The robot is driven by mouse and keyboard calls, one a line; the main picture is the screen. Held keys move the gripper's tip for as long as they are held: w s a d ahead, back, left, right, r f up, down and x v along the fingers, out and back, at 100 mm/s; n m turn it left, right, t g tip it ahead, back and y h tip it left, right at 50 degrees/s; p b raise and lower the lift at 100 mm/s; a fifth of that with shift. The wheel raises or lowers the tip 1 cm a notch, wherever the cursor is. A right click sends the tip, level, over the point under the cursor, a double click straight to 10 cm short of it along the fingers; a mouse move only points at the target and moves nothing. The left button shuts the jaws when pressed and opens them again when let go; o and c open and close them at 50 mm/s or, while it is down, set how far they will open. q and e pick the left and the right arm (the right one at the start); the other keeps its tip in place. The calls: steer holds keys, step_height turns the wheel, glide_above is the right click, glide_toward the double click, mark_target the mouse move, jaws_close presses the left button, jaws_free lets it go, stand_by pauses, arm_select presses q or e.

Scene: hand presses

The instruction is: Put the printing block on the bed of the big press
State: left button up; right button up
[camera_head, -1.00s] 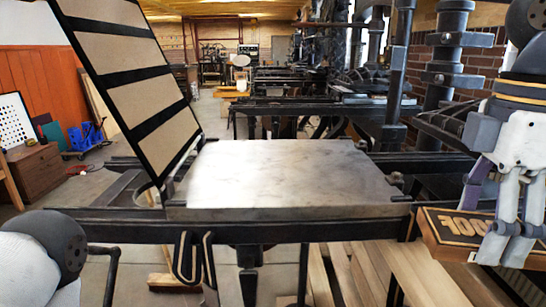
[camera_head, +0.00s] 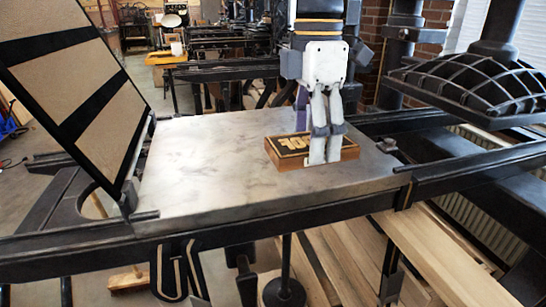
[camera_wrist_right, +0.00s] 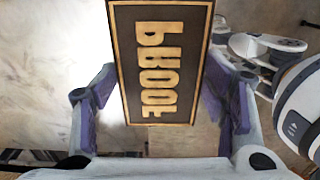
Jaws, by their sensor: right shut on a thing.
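The printing block (camera_head: 287,146) is a brown slab with a black face and raised gold letters. My right gripper (camera_head: 326,156) is shut on it, coming down from above. The block is level over the right half of the pale metal bed (camera_head: 205,172) of the big press. It looks to be on the bed or just above it; I cannot tell if they touch. In the right wrist view, the block (camera_wrist_right: 158,62) sits between the two fingers with its lettering facing the camera. My left gripper is out of view.
The framed hinged panel (camera_head: 75,85) stands tilted up at the bed's left edge. A black ribbed platen (camera_head: 480,85) hangs at the right. Wooden planks (camera_head: 440,255) lie below the press. The bed's left half is clear.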

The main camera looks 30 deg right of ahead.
steer(key=w, duration=0.2)
steer(key=shift+w+d+f, duration=0.1)
steer(key=shift+w+d, duration=0.05)
steer(key=shift+w, duration=0.15)
glide_above(283, 178)
steer(key=f, duration=0.5)
steer(key=shift+s, duration=0.4)
steer(key=f, duration=0.1)
steer(key=w+f, duration=0.1)
steer(key=f, duration=0.1)
steer(key=shift+f+b, duration=0.3)
steer(key=shift+f, duration=0.3)
steer(key=o, duration=1.4)
steer(key=shift+f, duration=0.1)
